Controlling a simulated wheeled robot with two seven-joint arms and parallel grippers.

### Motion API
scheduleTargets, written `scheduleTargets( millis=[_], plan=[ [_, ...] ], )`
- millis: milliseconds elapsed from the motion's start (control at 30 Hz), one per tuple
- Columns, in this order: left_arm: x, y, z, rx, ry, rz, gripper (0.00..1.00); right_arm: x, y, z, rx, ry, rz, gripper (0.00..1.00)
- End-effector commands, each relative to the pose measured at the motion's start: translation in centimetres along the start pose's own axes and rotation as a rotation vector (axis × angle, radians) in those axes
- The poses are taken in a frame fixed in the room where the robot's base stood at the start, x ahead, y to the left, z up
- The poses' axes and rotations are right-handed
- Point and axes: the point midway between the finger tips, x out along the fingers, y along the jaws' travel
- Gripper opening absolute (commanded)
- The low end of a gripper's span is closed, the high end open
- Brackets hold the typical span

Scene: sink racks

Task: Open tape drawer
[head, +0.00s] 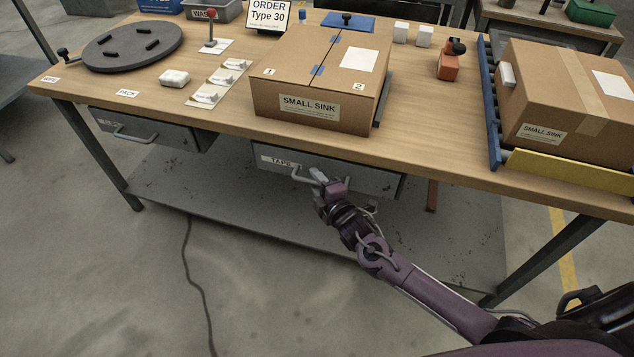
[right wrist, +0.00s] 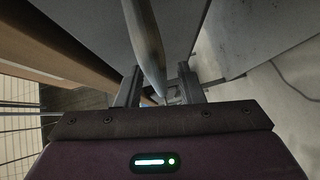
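The tape drawer (head: 375,182) is a grey drawer with a "TAPE" label, hung under the front edge of the workbench; it looks shut. Its light bar handle (head: 299,175) is partly hidden by my right gripper (head: 319,180), which reaches up to the handle's right part. In the right wrist view the handle (right wrist: 146,40) runs between the two fingers of the right gripper (right wrist: 160,85). The fingers stand apart, with gaps beside the bar, so the gripper is open around it. My left gripper is not in view.
A second drawer (head: 150,128) with a handle hangs further left. A lower shelf (head: 230,205) lies beneath the drawers. A small-sink carton (head: 300,75) stands on the workbench (head: 440,135) above, and another carton (head: 560,95) sits on rollers at right. The floor in front is clear except for a cable.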

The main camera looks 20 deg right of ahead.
Motion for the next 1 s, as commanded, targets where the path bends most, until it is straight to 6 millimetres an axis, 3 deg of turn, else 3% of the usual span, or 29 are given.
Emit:
scheduleTargets(
  millis=[33, 300, 767, 1000],
  plan=[
    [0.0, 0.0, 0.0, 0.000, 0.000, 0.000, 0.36, 0.0, 0.0, 0.0, 0.000, 0.000, 0.000, 0.32],
    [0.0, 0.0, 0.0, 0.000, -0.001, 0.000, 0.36, 0.0, 0.0, 0.0, 0.001, 0.000, 0.000, 0.00],
    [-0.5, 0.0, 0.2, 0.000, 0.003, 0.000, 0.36, -0.8, -0.1, -0.8, 0.001, 0.000, -0.002, 0.00],
    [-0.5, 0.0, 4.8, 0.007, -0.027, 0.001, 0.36, -3.9, -0.8, -3.8, 0.004, 0.001, -0.006, 0.00]
  ],
)
